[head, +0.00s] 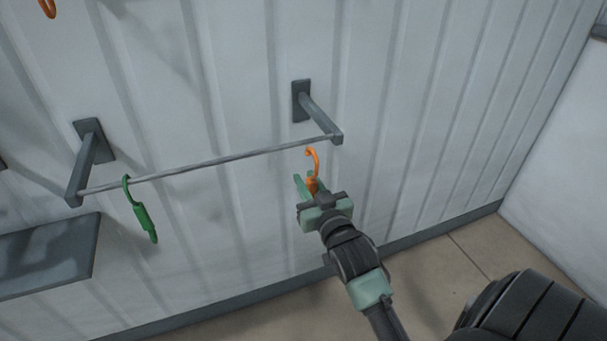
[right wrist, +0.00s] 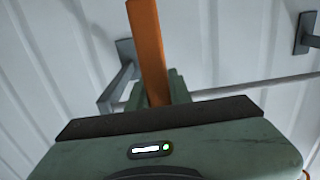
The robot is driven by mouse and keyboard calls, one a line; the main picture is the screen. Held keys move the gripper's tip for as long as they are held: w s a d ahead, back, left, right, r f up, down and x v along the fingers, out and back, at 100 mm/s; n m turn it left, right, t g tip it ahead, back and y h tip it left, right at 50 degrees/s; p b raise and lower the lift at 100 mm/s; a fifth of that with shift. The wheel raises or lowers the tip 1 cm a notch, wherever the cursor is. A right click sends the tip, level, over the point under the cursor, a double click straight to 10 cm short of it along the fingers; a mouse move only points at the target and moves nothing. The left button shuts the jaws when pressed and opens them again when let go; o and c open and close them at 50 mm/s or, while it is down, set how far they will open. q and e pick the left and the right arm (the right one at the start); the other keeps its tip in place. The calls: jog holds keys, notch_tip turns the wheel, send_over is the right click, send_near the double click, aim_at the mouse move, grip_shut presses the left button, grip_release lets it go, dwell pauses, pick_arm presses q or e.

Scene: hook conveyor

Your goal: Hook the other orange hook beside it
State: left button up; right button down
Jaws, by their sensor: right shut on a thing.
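My right gripper (head: 311,186) is shut on an orange hook (head: 315,161), gripping its lower body. The hook stands upright, its curved top just below the right end of the grey rail (head: 232,158) in the picture. I cannot tell the depth gap between them. In the right wrist view the orange hook (right wrist: 149,45) rises from the jaws, and the rail (right wrist: 262,82) passes behind; the hook's tip is out of frame. Another orange hook (head: 48,8) shows partly at the top left edge of the head view. My left gripper is not in view.
A green hook (head: 142,215) hangs tilted on the left part of the rail. Two wall brackets (head: 318,112) carry the rail's ends. A grey shelf (head: 48,255) juts out at lower left. The rail between the green hook and the right bracket is bare.

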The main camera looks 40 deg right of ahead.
jog(key=shift+p+v, duration=0.55)
jog(key=shift+v, duration=1.85)
